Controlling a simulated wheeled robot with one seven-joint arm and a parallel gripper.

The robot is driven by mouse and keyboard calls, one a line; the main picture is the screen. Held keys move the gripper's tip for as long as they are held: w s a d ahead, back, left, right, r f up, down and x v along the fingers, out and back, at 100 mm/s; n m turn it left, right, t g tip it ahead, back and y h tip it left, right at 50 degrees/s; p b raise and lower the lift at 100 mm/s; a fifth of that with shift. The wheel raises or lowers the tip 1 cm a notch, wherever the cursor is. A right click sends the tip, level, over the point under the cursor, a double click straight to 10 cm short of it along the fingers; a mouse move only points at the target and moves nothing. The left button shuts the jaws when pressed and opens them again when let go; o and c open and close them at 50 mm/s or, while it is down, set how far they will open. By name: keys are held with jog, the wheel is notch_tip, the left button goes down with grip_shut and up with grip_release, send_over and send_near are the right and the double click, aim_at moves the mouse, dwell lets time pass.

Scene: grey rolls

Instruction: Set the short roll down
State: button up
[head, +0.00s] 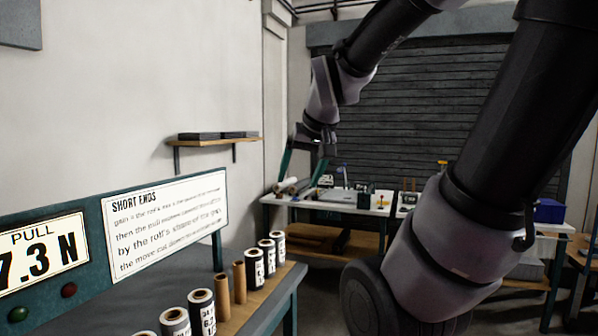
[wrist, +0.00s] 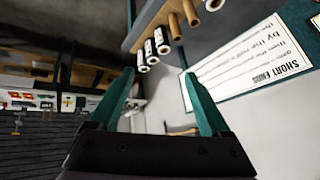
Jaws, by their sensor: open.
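My gripper (head: 303,165) is raised in the air in the middle of the head view, its two teal fingers spread apart. In the wrist view my gripper (wrist: 158,76) is open with nothing held between the fingers. Several dark rolls with white labels, such as one roll (head: 201,308), stand upright in a row on the near bench (head: 283,300). Two bare brown cores (head: 222,290) stand among them. The rolls (wrist: 150,50) show at the top of the wrist view, apart from the fingers. I cannot tell which is the short roll.
A "SHORT ENDS" sign (head: 165,222) and a "PULL 7.3 N" display (head: 42,255) stand behind the row. A far table (head: 335,205) holds small items and pale cylinders. A wall shelf (head: 215,142) is at the left. The air around my gripper looks clear.

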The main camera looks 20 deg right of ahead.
jog(key=s+a+r+m+y, duration=0.1)
jog(key=s+a, duration=0.2)
jog(key=s, duration=0.3)
jog(key=shift+s+r+y, duration=0.2)
jog(key=shift+r+y, duration=0.2)
dwell(0.8)
